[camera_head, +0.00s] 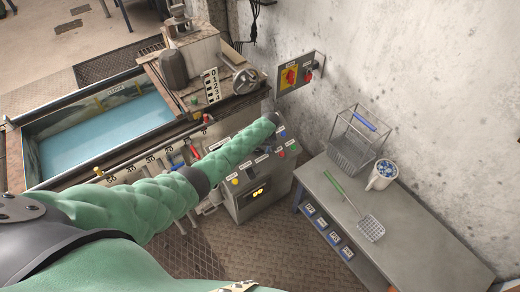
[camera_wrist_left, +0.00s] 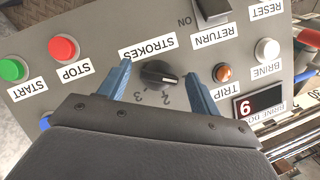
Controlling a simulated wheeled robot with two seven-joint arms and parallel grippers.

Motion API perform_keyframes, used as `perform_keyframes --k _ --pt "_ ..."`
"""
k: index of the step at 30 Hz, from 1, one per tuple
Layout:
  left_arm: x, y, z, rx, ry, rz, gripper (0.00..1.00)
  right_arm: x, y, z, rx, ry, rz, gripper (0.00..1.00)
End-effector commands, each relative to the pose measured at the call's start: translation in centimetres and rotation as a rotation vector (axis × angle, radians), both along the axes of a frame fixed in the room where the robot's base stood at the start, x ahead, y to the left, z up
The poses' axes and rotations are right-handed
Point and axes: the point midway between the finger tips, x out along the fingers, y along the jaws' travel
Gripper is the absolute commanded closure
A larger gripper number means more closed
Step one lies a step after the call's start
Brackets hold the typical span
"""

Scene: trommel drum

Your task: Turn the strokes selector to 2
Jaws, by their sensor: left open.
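The strokes selector (camera_wrist_left: 158,74) is a round black knob on the grey control panel (camera_wrist_left: 110,25), under an upside-down STROKES label in the left wrist view. A pale pointer mark shows on the knob's right side, toward the lower right. Numbers including 2 and 3 show below it, partly near my gripper; which one it points at is hard to tell. My left gripper (camera_wrist_left: 159,71) is open, its blue fingers on either side of the knob, with visible gaps. In the head view my green left arm reaches the panel (camera_head: 258,172) and hides the knob. My right gripper is not in view.
Beside the selector are a red STOP button (camera_wrist_left: 63,48), a green START button (camera_wrist_left: 12,69), an orange TRIP lamp (camera_wrist_left: 222,73) and a black RETURN switch (camera_wrist_left: 213,8). A water tank (camera_head: 105,125) is left; a grey table (camera_head: 395,228) with a basket (camera_head: 350,150) is right.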

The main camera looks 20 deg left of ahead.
Motion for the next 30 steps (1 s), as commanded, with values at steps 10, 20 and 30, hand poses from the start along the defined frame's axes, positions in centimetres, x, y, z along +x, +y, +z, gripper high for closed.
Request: perform_keyframes --k 10,20,30 --pt "0.02 -0.04 -0.01 0.0 -0.001 0.0 0.64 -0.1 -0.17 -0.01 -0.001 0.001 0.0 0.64" --pt "0.03 -0.05 0.0 0.004 0.004 -0.012 0.81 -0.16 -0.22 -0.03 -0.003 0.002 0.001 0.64" --pt "0.08 -0.26 -0.01 0.051 0.065 -0.158 0.81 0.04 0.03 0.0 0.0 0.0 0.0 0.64"
